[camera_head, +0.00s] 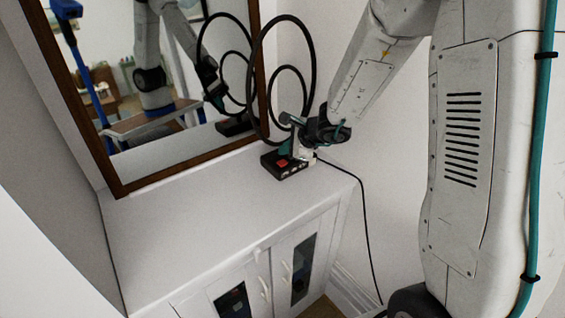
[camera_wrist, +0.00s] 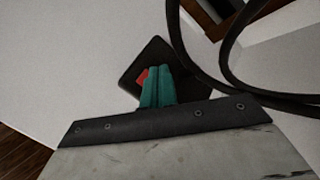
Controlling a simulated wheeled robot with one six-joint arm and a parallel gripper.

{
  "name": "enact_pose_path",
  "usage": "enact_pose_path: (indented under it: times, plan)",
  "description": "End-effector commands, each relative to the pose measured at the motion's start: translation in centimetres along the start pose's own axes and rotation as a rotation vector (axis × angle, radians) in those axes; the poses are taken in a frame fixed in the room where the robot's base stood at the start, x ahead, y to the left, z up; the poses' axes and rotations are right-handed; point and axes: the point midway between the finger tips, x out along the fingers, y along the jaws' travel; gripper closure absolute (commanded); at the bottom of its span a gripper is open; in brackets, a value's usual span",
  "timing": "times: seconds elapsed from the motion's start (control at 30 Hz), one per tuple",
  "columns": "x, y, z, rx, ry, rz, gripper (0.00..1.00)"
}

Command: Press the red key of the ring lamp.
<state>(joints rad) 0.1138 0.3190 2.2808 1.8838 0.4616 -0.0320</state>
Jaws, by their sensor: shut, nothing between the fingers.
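The ring lamp (camera_head: 315,70) stands on the white cabinet top, with two black rings, one inside the other, above a small black base (camera_head: 270,166). The red key (camera_head: 283,163) is on top of the base, and several pale keys show along its front side. My gripper (camera_head: 286,149) is shut and empty, with its teal fingers pointing down close over the base. In the wrist view my gripper's teal fingertips (camera_wrist: 158,72) lie beside the red key (camera_wrist: 142,77) and cover part of it. I cannot tell whether they touch the base.
The white cabinet (camera_head: 190,220) has a bare top to the left of the lamp. A wood-framed mirror (camera_head: 130,90) stands behind it and reflects my arm and the lamp. A black cord (camera_head: 363,215) runs from the lamp over the cabinet's right edge.

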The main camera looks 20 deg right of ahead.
Motion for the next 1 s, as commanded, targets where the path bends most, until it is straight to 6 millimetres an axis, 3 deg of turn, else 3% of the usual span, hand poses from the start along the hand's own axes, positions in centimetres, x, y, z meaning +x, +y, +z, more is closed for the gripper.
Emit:
enact_pose_path:
  times: [0.4,1.0]
  plan:
    - [-2.5,-1.9,1.8,0.000,0.001,-0.001,1.00]
    - [-2.6,-1.9,1.9,0.000,0.001,0.000,1.00]
